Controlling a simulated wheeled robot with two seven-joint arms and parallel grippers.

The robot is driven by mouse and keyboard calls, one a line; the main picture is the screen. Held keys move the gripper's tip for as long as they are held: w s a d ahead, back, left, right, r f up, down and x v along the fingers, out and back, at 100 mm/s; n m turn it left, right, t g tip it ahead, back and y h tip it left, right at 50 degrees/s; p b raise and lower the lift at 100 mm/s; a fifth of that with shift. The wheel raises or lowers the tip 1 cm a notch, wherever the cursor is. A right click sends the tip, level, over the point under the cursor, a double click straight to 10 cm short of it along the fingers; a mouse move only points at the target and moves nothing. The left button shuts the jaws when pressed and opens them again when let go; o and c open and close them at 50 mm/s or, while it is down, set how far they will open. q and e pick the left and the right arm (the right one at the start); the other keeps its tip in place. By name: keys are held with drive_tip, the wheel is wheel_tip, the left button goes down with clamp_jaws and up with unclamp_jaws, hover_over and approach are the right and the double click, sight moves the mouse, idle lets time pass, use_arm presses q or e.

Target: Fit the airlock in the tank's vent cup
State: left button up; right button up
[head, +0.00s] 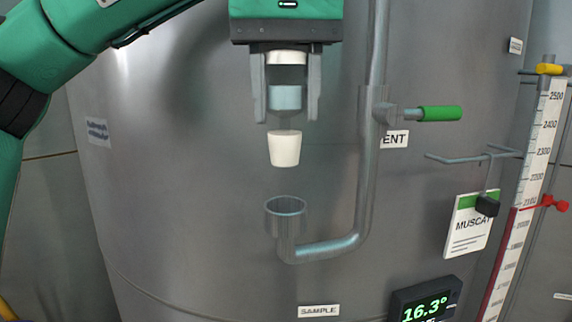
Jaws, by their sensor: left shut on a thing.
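My left gripper (287,100) points down in the upper middle of the head view and is shut on the airlock (284,148). The airlock hangs upright, with a white cap, a clear body with pale blue liquid between the fingers, and a white tapered stopper below. The vent cup (286,208) is an open grey metal cup on the end of a bent pipe. Its mouth faces up and looks empty. The stopper is above the cup in the picture, apart from it, and nearly in line with it. My right gripper is not in view.
The large steel tank (190,190) fills the background. The vent pipe (366,190) rises right of the cup, with a green-handled valve (440,113). Further right are a MUSCAT card (468,225), a level gauge (525,190) and a 16.3° display (425,303). Left of the cup is clear.

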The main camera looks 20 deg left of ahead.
sight(285, 164)
use_arm(q)
wheel_tip(285, 164, down, 4)
drive_tip(key=shift+s+r, duration=0.1)
drive_tip(key=shift+r, duration=0.05)
drive_tip(key=shift+f, duration=2.1)
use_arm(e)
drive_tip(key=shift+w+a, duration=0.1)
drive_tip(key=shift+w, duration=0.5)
use_arm(q)
drive_tip(key=o, duration=1)
drive_tip(key=shift+r, duration=0.1)
